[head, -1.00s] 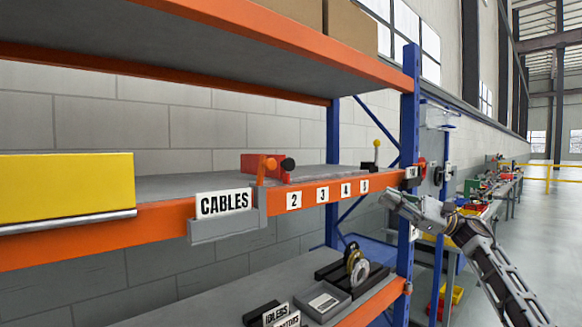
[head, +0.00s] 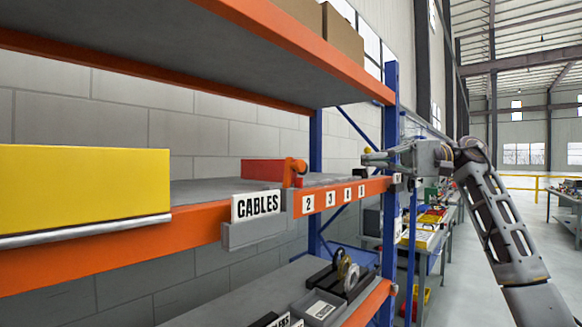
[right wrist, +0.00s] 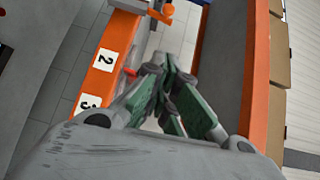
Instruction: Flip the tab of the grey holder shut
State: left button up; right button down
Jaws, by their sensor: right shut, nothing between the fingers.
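The grey holder (head: 256,233) hangs on the front of the orange shelf beam in the head view, with a white "CABLES" card (head: 256,205) standing in it. I cannot make out its tab clearly. My right gripper (head: 368,159) is at the beam's right end, a little above beam height, pointing left. It is well apart from the holder. In the right wrist view its green-padded fingers (right wrist: 163,72) are shut and empty. My left gripper is not in view.
An orange clamp-like part (head: 294,171) stands right of the card, before a red box (head: 262,171). A yellow bin (head: 84,190) is at left. Number labels line the beam (head: 340,197). A blue upright (head: 390,120) stands by my right arm. Lower shelf holds dark parts (head: 340,270).

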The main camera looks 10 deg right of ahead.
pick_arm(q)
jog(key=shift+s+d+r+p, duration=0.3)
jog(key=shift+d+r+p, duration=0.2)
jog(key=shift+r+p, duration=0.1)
pick_arm(e)
jog(key=s+a, duration=0.1)
jog(key=a, duration=1.2)
jog(key=shift+s+a+f, duration=0.25)
jog(key=shift+s+f, duration=0.15)
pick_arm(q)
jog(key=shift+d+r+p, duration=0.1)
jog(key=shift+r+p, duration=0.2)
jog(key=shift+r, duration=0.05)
pick_arm(e)
jog(key=shift+s+r+n+h, duration=0.1)
jog(key=shift+r+n+h, duration=0.2)
jog(key=shift+n, duration=0.2)
jog(key=shift+a, duration=0.1)
